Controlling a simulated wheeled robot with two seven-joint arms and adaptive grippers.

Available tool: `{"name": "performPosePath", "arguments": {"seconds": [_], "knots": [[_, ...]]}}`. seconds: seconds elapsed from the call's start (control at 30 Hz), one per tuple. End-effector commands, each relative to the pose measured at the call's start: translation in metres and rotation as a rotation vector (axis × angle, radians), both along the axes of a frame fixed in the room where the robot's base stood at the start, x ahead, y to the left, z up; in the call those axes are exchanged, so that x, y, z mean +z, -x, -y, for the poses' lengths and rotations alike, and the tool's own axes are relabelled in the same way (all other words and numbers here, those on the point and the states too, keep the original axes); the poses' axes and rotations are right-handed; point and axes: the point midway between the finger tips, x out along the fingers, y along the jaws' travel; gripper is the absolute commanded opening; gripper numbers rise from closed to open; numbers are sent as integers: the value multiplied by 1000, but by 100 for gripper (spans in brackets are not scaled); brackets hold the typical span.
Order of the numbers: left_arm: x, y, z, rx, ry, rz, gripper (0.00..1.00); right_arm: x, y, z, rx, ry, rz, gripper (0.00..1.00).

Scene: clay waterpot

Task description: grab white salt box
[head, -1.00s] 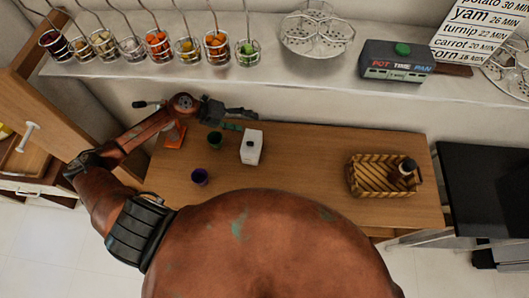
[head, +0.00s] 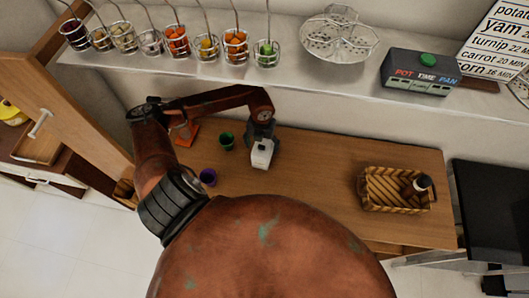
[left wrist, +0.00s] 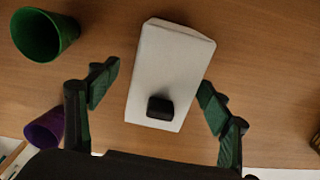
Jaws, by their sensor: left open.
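The white salt box (head: 261,155) stands on the wooden table, with a dark patch on it. In the left wrist view the salt box (left wrist: 170,75) lies between the two fingers, with a gap on each side. My left gripper (head: 262,138) is at the box's far end in the head view, coming from the back. In the left wrist view the left gripper (left wrist: 155,92) is open, its green-padded fingers apart and not touching the box. My right gripper is not in view.
A green cup (head: 227,141) and a purple cup (head: 208,177) stand left of the box. A shelf (head: 290,72) runs behind. The table's middle is clear.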

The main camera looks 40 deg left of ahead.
Motion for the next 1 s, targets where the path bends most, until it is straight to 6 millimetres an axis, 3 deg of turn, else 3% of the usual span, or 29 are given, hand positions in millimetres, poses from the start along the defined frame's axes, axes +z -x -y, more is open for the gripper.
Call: {"name": "performPosePath", "arguments": {"seconds": [0.33,0.67,1.0], "knots": [[-44,-6,4,-1,4,-1,72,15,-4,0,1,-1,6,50],[-52,-6,3,-3,1,2,72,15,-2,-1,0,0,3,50],[-52,-6,3,-3,2,1,48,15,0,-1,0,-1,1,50]]}}
